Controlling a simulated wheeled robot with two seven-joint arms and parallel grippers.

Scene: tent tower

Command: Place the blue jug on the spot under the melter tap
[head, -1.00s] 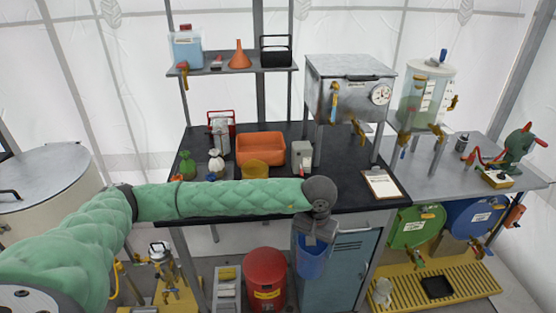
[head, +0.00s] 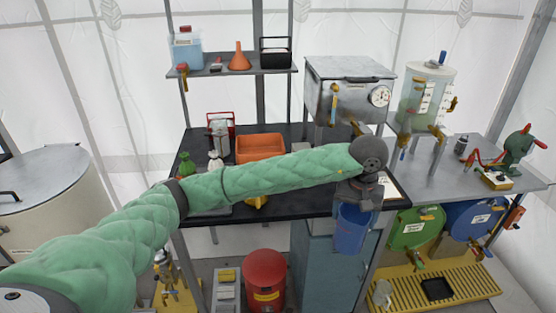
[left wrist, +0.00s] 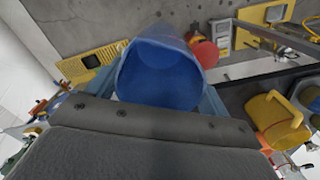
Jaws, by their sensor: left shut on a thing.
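The blue jug (head: 352,230) hangs in my left gripper (head: 356,202) in front of the black bench's front edge, its body below the bench top level. My left gripper is shut on it. In the left wrist view I look into the open mouth of the jug (left wrist: 162,70). The melter (head: 347,92) is the grey metal box on legs with a dial, on the bench behind my left wrist. My right gripper is not in view.
The black bench top (head: 300,206) holds an orange bin (head: 258,146), a clipboard (head: 391,187) and bottles on the left. A tank (head: 425,95) on legs stands right of the melter. Below are a red bin (head: 265,274), a blue cabinet (head: 322,265) and a green drum (head: 412,229).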

